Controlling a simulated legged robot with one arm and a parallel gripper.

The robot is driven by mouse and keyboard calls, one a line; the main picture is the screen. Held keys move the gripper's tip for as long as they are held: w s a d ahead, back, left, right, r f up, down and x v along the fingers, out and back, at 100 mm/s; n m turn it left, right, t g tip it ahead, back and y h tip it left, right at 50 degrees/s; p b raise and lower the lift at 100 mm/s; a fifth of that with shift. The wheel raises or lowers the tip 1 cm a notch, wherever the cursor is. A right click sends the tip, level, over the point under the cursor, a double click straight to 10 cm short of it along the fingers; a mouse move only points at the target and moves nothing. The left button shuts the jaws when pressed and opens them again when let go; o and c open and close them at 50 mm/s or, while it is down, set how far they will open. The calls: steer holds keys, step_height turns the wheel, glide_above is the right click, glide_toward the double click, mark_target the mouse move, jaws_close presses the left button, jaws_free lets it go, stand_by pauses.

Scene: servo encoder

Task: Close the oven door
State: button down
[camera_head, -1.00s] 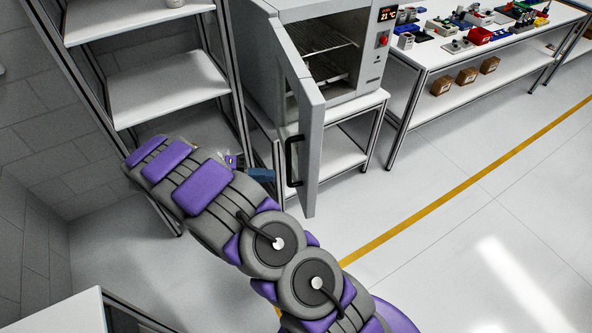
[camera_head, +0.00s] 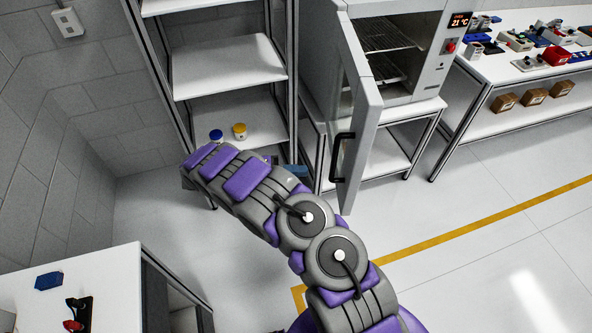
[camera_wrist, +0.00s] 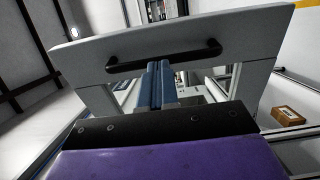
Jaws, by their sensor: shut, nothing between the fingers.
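The oven (camera_head: 430,60) stands on a white stand at the top right, with its inside and wire racks in view. Its grey door (camera_head: 367,115) stands open, swung out toward me, with a black bar handle (camera_head: 340,158) on its outer face. My gripper (camera_head: 300,170) is left of the door, apart from the handle in the head view, with its blue fingers shut and empty. In the wrist view the fingers (camera_wrist: 158,85) point at the door (camera_wrist: 230,35) and overlap the lower edge of the handle (camera_wrist: 165,57); contact cannot be told there.
A white shelf unit (camera_head: 225,68) stands left of the oven, with a blue-lidded jar (camera_head: 216,136) and a yellow one (camera_head: 239,130) low down. A workbench (camera_head: 520,75) stands right; the floor there is clear.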

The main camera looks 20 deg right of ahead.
mark_target(351, 170)
steer(key=b+x, duration=0.1)
steer(key=x, duration=1.1)
steer(key=shift+s+d+b, duration=0.15)
steer(key=shift+b, duration=0.15)
